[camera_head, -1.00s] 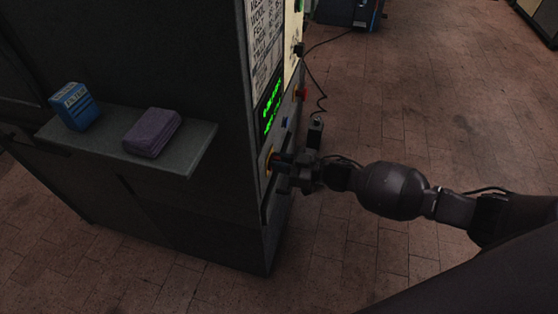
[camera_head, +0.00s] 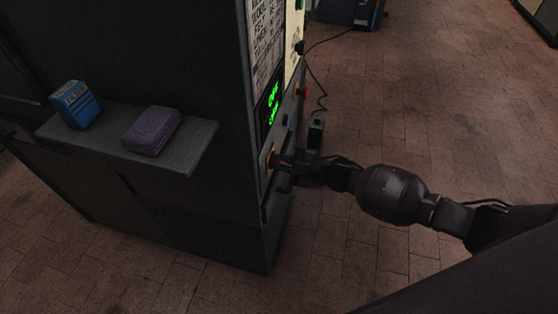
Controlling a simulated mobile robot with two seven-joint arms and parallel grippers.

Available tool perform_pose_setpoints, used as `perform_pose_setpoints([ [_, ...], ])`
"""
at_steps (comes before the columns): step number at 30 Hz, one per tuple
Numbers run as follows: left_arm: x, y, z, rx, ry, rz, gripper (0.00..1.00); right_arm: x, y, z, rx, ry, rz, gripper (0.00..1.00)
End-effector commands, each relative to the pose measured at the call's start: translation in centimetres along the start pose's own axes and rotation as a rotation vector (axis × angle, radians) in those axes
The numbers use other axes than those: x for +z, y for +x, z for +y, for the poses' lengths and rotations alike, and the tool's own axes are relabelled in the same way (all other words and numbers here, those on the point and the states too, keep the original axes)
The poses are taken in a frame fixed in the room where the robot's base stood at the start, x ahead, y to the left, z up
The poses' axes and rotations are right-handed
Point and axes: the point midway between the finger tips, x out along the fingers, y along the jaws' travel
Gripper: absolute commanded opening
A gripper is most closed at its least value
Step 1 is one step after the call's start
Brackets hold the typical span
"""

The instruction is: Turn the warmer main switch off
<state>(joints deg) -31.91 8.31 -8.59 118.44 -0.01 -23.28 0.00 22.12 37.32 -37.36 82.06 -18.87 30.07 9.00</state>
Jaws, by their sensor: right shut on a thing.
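The main switch (camera_head: 271,159) sits low on the front panel of the dark machine, with a yellow plate and a red part. My right gripper (camera_head: 282,161) is at the switch, its fingers shut on the switch's red handle. The fingers hide much of the handle, so I cannot tell its exact angle. A display (camera_head: 273,103) above the switch shows short green text. My left gripper is not in view.
A blue box (camera_head: 75,106) and a purple block (camera_head: 152,131) lie on a side shelf (camera_head: 196,157). A blue button (camera_head: 286,120) and a red knob (camera_head: 303,91) are farther along the panel.

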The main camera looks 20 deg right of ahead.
Motion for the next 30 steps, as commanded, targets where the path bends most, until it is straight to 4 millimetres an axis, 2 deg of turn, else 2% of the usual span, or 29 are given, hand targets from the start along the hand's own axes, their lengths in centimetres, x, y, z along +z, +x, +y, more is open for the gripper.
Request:
perform_pose_setpoints([
  [13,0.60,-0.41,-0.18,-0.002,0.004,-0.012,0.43,0.03,-0.04,-0.03,-0.001,-0.012,-0.001,0.00],
  [14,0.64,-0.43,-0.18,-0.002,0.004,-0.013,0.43,0.03,-0.04,-0.03,-0.001,-0.012,-0.001,0.17],
  [18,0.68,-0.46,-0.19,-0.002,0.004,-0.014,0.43,0.03,-0.03,-0.02,-0.001,-0.011,-0.001,0.38],
  [26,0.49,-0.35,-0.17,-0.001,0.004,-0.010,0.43,0.02,-0.05,-0.02,0.000,-0.010,0.000,0.39],
  [30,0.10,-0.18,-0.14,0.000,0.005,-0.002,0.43,0.06,-0.78,0.00,-0.001,-0.010,-0.002,0.39],
])
